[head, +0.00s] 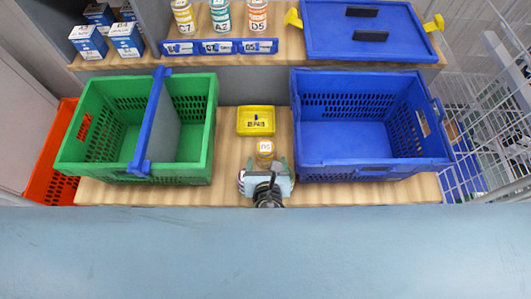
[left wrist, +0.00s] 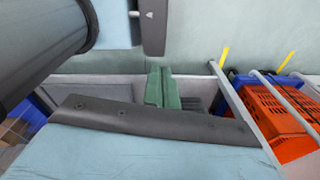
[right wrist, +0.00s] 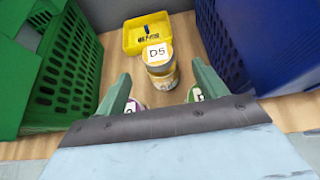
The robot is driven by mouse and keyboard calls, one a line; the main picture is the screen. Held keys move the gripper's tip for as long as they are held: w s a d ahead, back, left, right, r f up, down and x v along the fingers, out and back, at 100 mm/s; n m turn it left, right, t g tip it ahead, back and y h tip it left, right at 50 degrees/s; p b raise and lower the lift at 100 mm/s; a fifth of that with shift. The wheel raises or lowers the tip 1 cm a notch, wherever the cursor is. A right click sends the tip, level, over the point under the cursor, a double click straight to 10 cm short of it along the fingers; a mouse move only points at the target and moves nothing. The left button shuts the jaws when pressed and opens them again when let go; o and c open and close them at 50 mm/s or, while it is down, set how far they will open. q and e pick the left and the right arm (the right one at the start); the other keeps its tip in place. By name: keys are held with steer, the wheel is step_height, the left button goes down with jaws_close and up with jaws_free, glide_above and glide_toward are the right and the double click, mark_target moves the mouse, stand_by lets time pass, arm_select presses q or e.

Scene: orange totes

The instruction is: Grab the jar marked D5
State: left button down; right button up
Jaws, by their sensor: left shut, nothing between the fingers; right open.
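A yellow-brown jar (head: 265,147) stands upright on the wooden surface between the green and blue totes. Its white lid label reads D5 in the right wrist view (right wrist: 158,62). My right gripper (head: 266,164) is open, just on the near side of this jar. In the right wrist view its fingers (right wrist: 161,78) are spread to either side, with the jar ahead between them; I cannot tell if they touch it. An orange-labelled jar (head: 254,17) on the back shelf also seems to read D5. My left gripper (left wrist: 160,86) is shut and empty, away from the jars.
A yellow bin (head: 256,130) lies behind the D5 jar. The green tote (head: 90,170) and blue tote (head: 375,171) wall in the narrow gap.

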mark_target(265, 149)
steer(key=b+x, duration=0.1)
steer(key=x, duration=0.5)
steer(key=shift+w+a, duration=0.15)
steer(key=shift+w, duration=0.2)
jaws_close()
